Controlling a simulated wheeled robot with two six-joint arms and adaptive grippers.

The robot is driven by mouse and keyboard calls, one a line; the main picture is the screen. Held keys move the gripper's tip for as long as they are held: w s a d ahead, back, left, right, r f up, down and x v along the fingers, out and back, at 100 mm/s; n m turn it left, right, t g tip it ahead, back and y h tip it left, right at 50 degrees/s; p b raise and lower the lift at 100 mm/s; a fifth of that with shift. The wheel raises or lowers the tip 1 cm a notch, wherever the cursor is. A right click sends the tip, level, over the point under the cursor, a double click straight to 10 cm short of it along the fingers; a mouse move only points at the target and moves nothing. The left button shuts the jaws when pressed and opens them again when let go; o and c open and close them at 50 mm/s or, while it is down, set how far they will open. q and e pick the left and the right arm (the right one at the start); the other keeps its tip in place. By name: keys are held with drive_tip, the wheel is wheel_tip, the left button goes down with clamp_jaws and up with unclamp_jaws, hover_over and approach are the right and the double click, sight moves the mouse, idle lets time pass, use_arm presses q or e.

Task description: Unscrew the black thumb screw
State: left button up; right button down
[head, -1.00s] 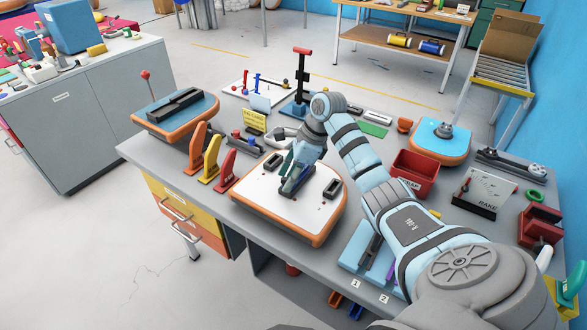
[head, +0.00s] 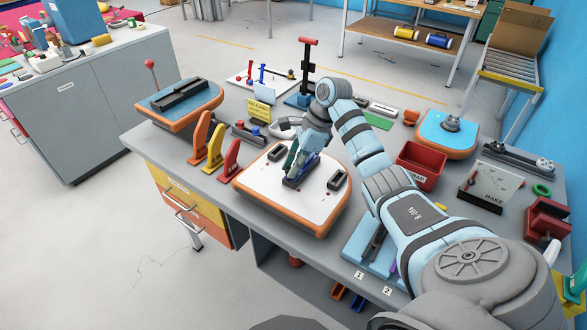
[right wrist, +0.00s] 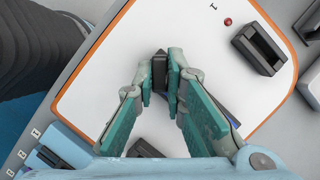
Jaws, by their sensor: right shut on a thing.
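A white board with an orange rim (head: 262,190) lies on the grey workbench, and its white face fills much of the right wrist view (right wrist: 100,80). My right gripper (head: 293,178) points down at the middle of the board. In the right wrist view its teal fingers (right wrist: 164,82) are shut on a small dark piece (right wrist: 159,68), which looks like the black thumb screw. The fingers hide most of it, and I cannot tell how far it sits in the board. A dark blue part (right wrist: 230,104) shows partly behind the right finger. My left gripper is not in view.
Black slotted blocks (head: 277,153) (head: 338,180) stand on either side of the gripper. Orange, yellow and red upright pieces (head: 216,147) stand left of the board. A red bin (head: 421,166) and a blue board with an orange rim (head: 446,135) are to the right.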

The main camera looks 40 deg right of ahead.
drive_tip(key=shift+f+n+g+b, duration=0.1)
drive_tip(key=shift+n+g+b, duration=0.3)
drive_tip(key=shift+n, duration=0.5)
drive_tip(key=shift+n+y, duration=0.3)
drive_tip(key=shift+w+n+g+b, duration=0.15)
drive_tip(key=shift+n+g+b, duration=0.15)
drive_tip(key=shift+n+b, duration=0.35)
drive_tip(key=shift+n+g+p, duration=0.3)
drive_tip(key=shift+n, duration=0.65)
